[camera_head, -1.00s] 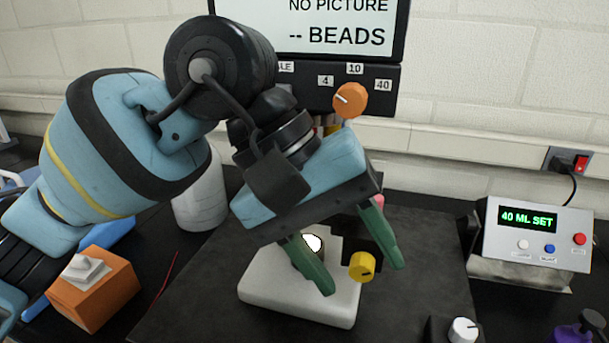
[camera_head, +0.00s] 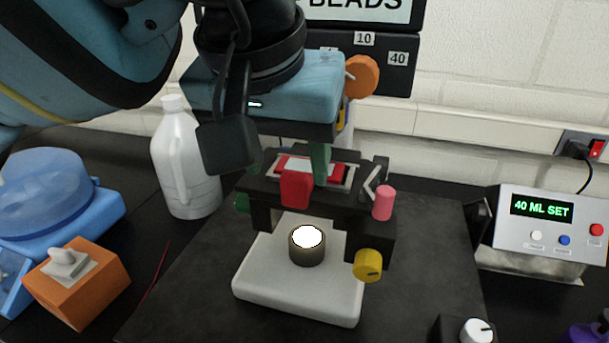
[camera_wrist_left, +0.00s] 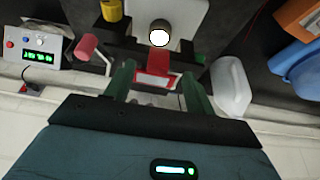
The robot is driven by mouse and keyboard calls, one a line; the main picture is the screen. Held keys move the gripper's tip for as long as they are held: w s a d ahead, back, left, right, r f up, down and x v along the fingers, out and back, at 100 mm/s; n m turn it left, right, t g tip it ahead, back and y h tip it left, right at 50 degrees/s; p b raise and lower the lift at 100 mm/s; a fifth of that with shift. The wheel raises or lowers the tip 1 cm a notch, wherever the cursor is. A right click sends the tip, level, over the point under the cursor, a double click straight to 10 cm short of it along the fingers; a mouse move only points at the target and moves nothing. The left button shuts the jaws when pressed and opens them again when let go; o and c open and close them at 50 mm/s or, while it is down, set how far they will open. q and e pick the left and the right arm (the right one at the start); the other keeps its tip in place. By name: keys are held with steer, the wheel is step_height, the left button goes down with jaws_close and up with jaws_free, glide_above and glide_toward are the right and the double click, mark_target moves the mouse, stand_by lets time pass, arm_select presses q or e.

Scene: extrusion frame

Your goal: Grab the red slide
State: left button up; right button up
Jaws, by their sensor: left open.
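The red slide (camera_head: 296,189) lies on the black microscope stage, its red tab hanging over the front edge and a pale window behind it. In the left wrist view the slide (camera_wrist_left: 158,62) shows between the two green fingertips. My left gripper (camera_head: 288,168) is open and points down over the stage. One green finger shows above the slide's right part; the other is largely hidden behind the black wrist part. In the left wrist view the gripper (camera_wrist_left: 157,72) has a finger on each side of the slide; contact is not clear. My right gripper is out of view.
The microscope has a white base (camera_head: 300,290), a lit lamp (camera_head: 307,246), a yellow knob (camera_head: 368,265) and a pink knob (camera_head: 383,203). A white jug (camera_head: 184,165) stands at left, near an orange box (camera_head: 76,284). A control box (camera_head: 545,225) reads "40 ML SET" at right.

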mark_target(292, 179)
arm_select(q)
steer(key=shift+x, duration=2.6)
steer(key=shift+d, duration=0.1)
steer(key=shift+r, duration=0.1)
steer(key=shift+c, duration=0.4)
steer(key=shift+w, duration=0.1)
steer(key=c, duration=1)
